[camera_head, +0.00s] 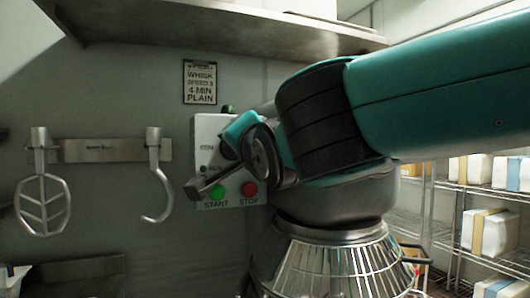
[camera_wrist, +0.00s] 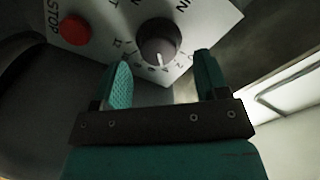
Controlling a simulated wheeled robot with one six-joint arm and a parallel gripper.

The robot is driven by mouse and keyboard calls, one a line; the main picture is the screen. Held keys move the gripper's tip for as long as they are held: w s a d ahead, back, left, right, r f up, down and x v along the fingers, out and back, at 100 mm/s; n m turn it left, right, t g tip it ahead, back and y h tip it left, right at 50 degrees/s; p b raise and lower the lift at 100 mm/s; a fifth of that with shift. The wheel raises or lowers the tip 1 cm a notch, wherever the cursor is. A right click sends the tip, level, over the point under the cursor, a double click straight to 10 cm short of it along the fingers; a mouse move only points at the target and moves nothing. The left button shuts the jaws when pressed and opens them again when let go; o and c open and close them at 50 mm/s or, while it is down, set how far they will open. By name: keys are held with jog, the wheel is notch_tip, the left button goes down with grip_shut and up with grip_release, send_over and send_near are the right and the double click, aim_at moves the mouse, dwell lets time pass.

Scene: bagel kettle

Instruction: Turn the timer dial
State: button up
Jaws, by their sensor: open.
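The timer dial (camera_wrist: 159,42) is a dark round knob with a white pointer line, on a white control panel (camera_wrist: 205,22) with numbers around it. The pointer faces down toward my gripper in the wrist view. My gripper (camera_wrist: 162,60) is open and empty, with one finger on each side of the dial's lower part in that view. I cannot tell whether either finger touches it. In the head view, my gripper (camera_head: 218,168) is in front of the panel (camera_head: 206,126) and covers much of it; I cannot make out the dial clearly there.
A green START button (camera_head: 217,191) and red STOP button (camera_head: 249,189) sit low on the panel, close to my gripper. A mixer's wire guard (camera_head: 335,265) is below my arm. A flat beater (camera_head: 43,205) and a hook (camera_head: 156,190) hang left. A shelf (camera_head: 200,30) is overhead.

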jog(key=b+v, duration=0.3)
jog(key=v, duration=1.2)
jog(key=d+f+n+g+h, duration=0.1)
jog(key=d+f+n+g, duration=0.2)
jog(key=f, duration=0.5)
jog(key=s+d+f+n+g, duration=0.1)
jog(key=d+f+n+g, duration=0.2)
jog(key=f, duration=0.5)
jog(key=d+f+n+g+h, duration=0.1)
jog(key=f+n+g, duration=0.2)
jog(key=f+g, duration=0.35)
jog(key=s+d+f+n+g+y, duration=0.1)
jog(key=s+d+f+n+g, duration=0.2)
jog(key=s+f+n+g, duration=0.5)
notch_tip(320, 180, up, 13)
jog(key=s+m+t+p, duration=0.2)
jog(key=m+t+p, duration=0.1)
jog(key=p, duration=0.9)
jog(key=shift+m, duration=0.3)
